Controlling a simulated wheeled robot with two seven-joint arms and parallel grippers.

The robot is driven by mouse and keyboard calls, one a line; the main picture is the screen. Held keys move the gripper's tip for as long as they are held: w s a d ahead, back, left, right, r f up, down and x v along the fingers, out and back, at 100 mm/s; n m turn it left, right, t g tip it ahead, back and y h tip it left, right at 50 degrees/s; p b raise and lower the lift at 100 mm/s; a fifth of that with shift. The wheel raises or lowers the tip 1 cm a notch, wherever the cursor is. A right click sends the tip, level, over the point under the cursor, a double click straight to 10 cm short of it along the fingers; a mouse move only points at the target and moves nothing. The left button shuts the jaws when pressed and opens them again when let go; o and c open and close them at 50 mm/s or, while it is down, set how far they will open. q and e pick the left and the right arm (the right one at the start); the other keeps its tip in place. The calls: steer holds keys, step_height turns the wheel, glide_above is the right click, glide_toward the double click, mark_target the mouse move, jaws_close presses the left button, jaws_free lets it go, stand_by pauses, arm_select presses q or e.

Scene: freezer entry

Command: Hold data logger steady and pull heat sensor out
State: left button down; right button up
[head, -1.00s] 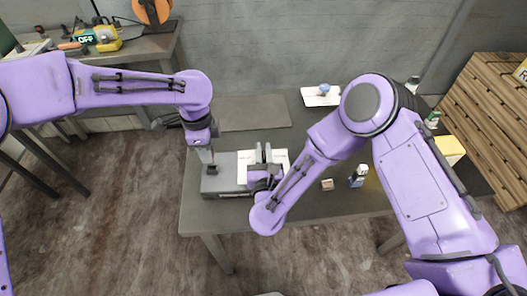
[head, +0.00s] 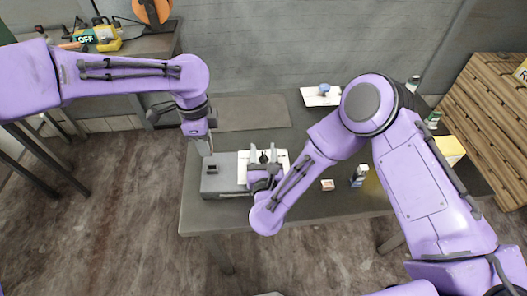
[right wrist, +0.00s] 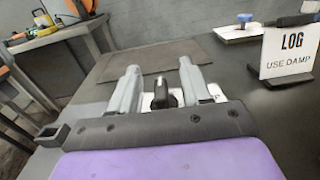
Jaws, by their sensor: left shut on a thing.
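The data logger (head: 222,185) is a grey box with a white panel (head: 245,160), on the left of the dark table. My left gripper (head: 206,152) is above its left part, apart from a dark raised socket (head: 212,169) there. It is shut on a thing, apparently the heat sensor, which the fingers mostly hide. My right gripper (head: 263,152) is at the white panel, its fingers spread either side of a black knob. In the right wrist view the open fingers (right wrist: 158,80) stand apart from the black knob (right wrist: 163,96). The socket (right wrist: 50,133) shows at left.
A white plate with a blue knob (head: 323,88) lies at the back. A small block (head: 327,185) and a bottle (head: 359,176) stand right of my right gripper. A sign reading "LOG USE DAMP" (right wrist: 290,50) shows in the right wrist view. A grey mat (head: 250,113) lies behind the logger.

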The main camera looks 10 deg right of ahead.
steer(key=o, duration=0.5)
arm_select(q)
steer(key=shift+f+b, duration=0.35)
arm_select(e)
steer(key=shift+s+a, duration=0.25)
steer(key=shift+s, duration=1.5)
steer(key=shift+s+a, duration=0.2)
steer(key=shift+s, duration=1.5)
steer(key=s, duration=0.7)
steer(key=shift+s+a, duration=0.3)
steer(key=shift+a, duration=0.1)
